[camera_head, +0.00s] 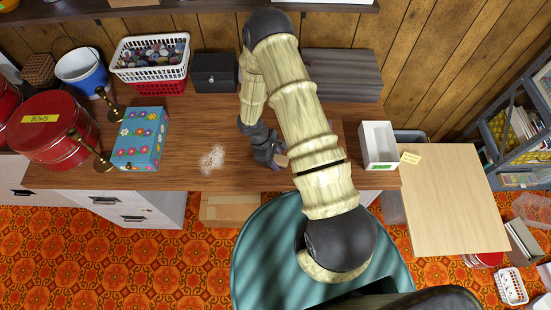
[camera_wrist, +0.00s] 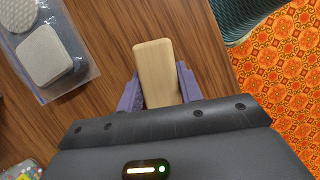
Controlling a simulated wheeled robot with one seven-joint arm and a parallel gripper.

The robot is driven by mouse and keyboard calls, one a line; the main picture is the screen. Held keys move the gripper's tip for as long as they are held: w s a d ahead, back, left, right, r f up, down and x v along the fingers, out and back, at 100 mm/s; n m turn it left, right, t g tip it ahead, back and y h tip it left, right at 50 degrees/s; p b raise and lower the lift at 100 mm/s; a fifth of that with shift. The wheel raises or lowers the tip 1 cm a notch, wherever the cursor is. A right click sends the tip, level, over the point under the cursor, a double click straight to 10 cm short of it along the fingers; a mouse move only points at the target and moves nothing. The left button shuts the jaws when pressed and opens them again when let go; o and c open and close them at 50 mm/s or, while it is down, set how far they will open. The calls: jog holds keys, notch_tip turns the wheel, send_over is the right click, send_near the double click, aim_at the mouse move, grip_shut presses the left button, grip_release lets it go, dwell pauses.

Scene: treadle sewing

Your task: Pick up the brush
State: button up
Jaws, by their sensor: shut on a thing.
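The brush shows in the wrist view as a pale wooden block with rounded corners (camera_wrist: 157,72). It lies between the two purple fingers of my gripper (camera_wrist: 159,92), which is shut on it. In the head view my gripper (camera_head: 273,155) is low over the brown wooden table, and a small tan bit of the brush (camera_head: 282,161) shows beside the fingers. The brush's underside is hidden. I cannot tell whether it touches the table top.
White powder (camera_head: 212,159) lies on the table (camera_head: 190,180) left of my gripper. A flowered box (camera_head: 140,138) stands further left. A white open box (camera_head: 378,145) stands to the right. A teal round thing (camera_head: 260,240) is in front.

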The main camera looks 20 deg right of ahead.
aim_at(276, 156)
notch_tip(276, 156, up, 10)
jog(key=shift+r+b, duration=0.15)
jog(key=shift+b, duration=0.55)
jog(key=o, duration=0.4)
jog(key=shift+c, duration=1.4)
jog(key=shift+w+f+m, duration=0.25)
jog(key=shift+w+m, duration=0.05)
jog(key=shift+m, duration=0.2)
jog(key=w+f+m+y, duration=0.1)
jog(key=w+m, duration=0.1)
jog(key=m, duration=0.1)
jog(key=w+f+m+g+y, duration=0.1)
jog(key=w+m, duration=0.1)
jog(key=m, duration=0.1)
jog(key=w+f+m+g+y, duration=0.1)
jog(key=w+m, duration=0.1)
jog(key=m, duration=0.1)
jog(key=shift+a+f+m, duration=0.3)
jog(key=shift+f, duration=0.05)
jog(key=shift+w+a+f+m+y, duration=0.1)
jog(key=shift+w+a+m+y, duration=0.05)
jog(key=shift+w+m+y, duration=0.2)
